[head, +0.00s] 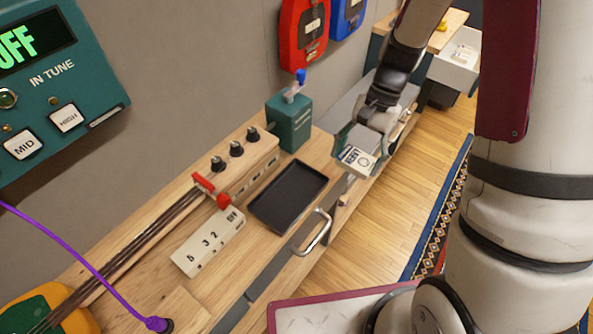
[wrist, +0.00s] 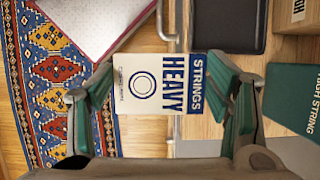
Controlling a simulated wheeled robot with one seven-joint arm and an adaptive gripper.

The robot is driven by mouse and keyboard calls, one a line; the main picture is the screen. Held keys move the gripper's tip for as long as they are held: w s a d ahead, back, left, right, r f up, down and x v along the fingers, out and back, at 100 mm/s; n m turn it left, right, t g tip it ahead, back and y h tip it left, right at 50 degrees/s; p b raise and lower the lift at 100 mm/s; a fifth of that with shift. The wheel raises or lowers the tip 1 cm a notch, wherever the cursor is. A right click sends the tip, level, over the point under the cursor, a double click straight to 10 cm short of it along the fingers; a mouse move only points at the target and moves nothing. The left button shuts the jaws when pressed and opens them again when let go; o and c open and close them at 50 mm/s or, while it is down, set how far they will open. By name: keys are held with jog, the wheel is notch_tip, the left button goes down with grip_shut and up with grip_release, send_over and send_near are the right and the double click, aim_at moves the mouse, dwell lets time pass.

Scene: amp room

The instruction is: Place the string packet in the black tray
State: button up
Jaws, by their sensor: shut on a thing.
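The string packet (wrist: 150,85) is white and blue and reads "HEAVY STRINGS" in the wrist view. It also shows in the head view (head: 357,159), off the bench's front edge to the right of the tray. My gripper (head: 360,146) is shut on the packet, with a green finger at each side in the wrist view (wrist: 158,103). The black tray (head: 287,196) is shallow and empty and lies on the wooden bench. Part of the tray shows at the top of the wrist view (wrist: 225,28).
A green box (head: 290,122) with a blue-topped part stands behind the tray. Black knobs (head: 236,148), a red clamp (head: 211,190) and a numbered white block (head: 208,243) are left of it. A metal handle (head: 317,233) sticks out at the bench front. A patterned rug (head: 440,215) lies on the floor.

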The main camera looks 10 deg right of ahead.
jog(key=a, duration=0.4)
jog(key=w+a+f+p, duration=0.1)
jog(key=a, duration=0.7)
jog(key=shift+w+a+f, duration=0.15)
jog(key=shift+w, duration=0.15)
jog(key=shift+f+p, duration=0.3)
jog(key=shift+f, duration=1.4)
jog(key=shift+f, duration=0.65)
jog(key=o, duration=1.1)
jog(key=shift+o, duration=0.2)
jog(key=shift+r, duration=0.15)
